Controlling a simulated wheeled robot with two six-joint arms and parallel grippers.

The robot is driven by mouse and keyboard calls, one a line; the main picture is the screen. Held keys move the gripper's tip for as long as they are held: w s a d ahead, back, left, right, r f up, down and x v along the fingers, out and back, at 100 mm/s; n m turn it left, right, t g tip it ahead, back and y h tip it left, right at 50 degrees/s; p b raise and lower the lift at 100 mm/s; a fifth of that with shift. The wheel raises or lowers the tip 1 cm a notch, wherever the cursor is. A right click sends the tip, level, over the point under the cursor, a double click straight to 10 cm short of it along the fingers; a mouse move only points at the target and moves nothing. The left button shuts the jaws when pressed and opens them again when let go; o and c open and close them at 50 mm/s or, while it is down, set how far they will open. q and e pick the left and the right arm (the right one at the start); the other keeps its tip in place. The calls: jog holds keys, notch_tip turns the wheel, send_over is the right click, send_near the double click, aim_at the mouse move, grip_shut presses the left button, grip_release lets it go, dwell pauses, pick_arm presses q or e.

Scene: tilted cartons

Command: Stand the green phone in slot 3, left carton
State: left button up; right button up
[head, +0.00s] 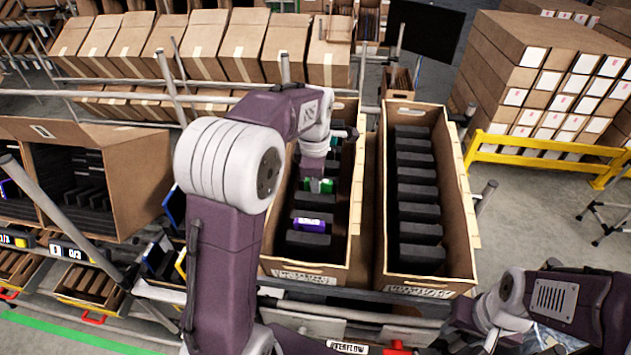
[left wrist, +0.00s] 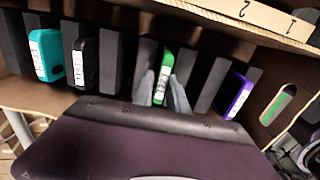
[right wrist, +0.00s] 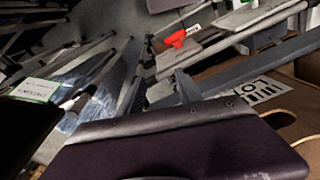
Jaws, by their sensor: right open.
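The green phone (left wrist: 163,78) stands between black dividers in the left carton (head: 270,262); it also shows in the head view (head: 322,185). My left gripper (left wrist: 162,88) reaches down into this carton, with one finger on each side of the phone and close against it. An empty gap lies between the green phone and a purple phone (left wrist: 238,96) at the near end. My right gripper (right wrist: 158,92) is open and empty, away from both cartons at the lower right of the head view.
A teal phone (left wrist: 46,55) and a black phone (left wrist: 84,62) stand further along the left carton. The right carton (head: 470,230) holds black dividers and no phones. A cardboard box (head: 140,180) stands at the left. Metal rails surround the cartons.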

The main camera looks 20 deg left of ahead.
pick_arm(q)
jog(key=shift+s+d+f+g, duration=0.15)
jog(key=shift+s+f+g, duration=0.25)
jog(key=shift+f, duration=0.3)
pick_arm(e)
jog(key=shift+f, duration=0.2)
pick_arm(q)
notch_tip(320, 180, up, 6)
jog(key=shift+w+f+b, duration=0.15)
jog(key=shift+f+b, duration=0.1)
jog(key=shift+b, duration=0.1)
notch_tip(320, 180, up, 12)
jog(key=s+p, duration=0.2)
jog(key=p, duration=0.4)
jog(key=shift+s+d+f+t, duration=0.15)
jog(key=shift+s+d+t, duration=0.1)
jog(key=shift+s+t, duration=0.15)
pick_arm(e)
jog(key=r, duration=0.5)
jog(key=shift+w+r, duration=0.2)
jog(key=shift+r, duration=0.1)
pick_arm(q)
jog(key=shift+w, duration=0.15)
pick_arm(e)
jog(key=shift+w, duration=0.1)
